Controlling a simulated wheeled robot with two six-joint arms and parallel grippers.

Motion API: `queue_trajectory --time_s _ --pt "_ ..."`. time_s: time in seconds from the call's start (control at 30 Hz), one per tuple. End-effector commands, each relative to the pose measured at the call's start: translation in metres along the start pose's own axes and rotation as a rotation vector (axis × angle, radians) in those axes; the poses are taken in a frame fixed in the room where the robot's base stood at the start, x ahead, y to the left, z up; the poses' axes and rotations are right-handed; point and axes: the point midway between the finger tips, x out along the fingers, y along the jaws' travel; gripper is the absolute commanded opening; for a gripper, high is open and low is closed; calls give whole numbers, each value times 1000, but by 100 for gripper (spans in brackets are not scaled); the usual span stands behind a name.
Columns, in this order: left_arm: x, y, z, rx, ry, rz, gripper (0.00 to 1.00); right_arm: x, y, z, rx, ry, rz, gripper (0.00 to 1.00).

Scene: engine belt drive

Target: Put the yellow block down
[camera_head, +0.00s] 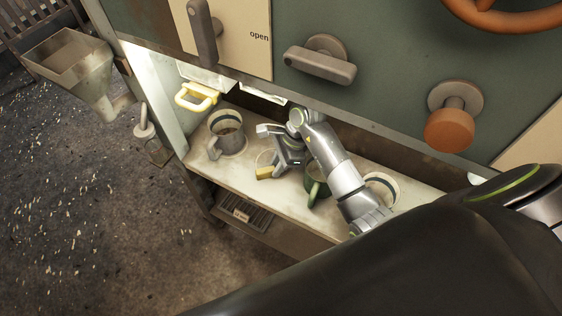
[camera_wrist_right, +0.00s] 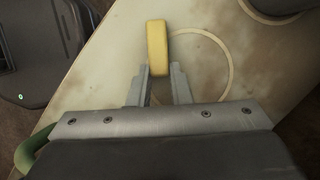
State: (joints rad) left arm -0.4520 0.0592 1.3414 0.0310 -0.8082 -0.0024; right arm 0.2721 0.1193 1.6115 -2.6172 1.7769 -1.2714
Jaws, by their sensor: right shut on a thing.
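The yellow block (camera_head: 264,173) is near the front edge of the pale shelf, below the green machine panel. My right gripper (camera_head: 276,164) reaches in from the right and is shut on it. In the right wrist view, the two fingertips (camera_wrist_right: 161,72) grip the near end of the block (camera_wrist_right: 156,42), which sticks out past them. A thin ring mark (camera_wrist_right: 228,68) on the shelf (camera_wrist_right: 108,62) lies beside and partly behind the block. I cannot tell whether the block touches the shelf. My left gripper is not in view.
A grey mug (camera_head: 231,143) stands to the left, and a green mug (camera_head: 315,186) is close to my right arm. A pale ringed container (camera_head: 388,181) is further right. A yellow handle (camera_head: 197,96) juts out at back left. Knobs and levers project from the panel above.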

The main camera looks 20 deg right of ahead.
Motion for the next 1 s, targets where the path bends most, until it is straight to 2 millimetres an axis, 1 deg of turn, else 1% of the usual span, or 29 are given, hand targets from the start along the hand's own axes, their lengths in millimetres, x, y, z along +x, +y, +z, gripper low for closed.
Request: queue_trajectory --time_s 0.27,0.43,0.47,0.6,0.63,1.0 --pt "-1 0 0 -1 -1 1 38 0 0 0 -1 0 -1 0" --pt "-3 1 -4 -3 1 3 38 3 0 -1 0 0 -1 0" --pt "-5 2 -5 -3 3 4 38 3 0 -1 0 0 0 19" --pt "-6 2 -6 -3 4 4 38 2 0 -1 0 0 0 37" --pt "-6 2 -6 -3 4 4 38 2 0 -1 0 0 0 39" --pt "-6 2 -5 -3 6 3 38 0 0 0 0 0 -1 39"
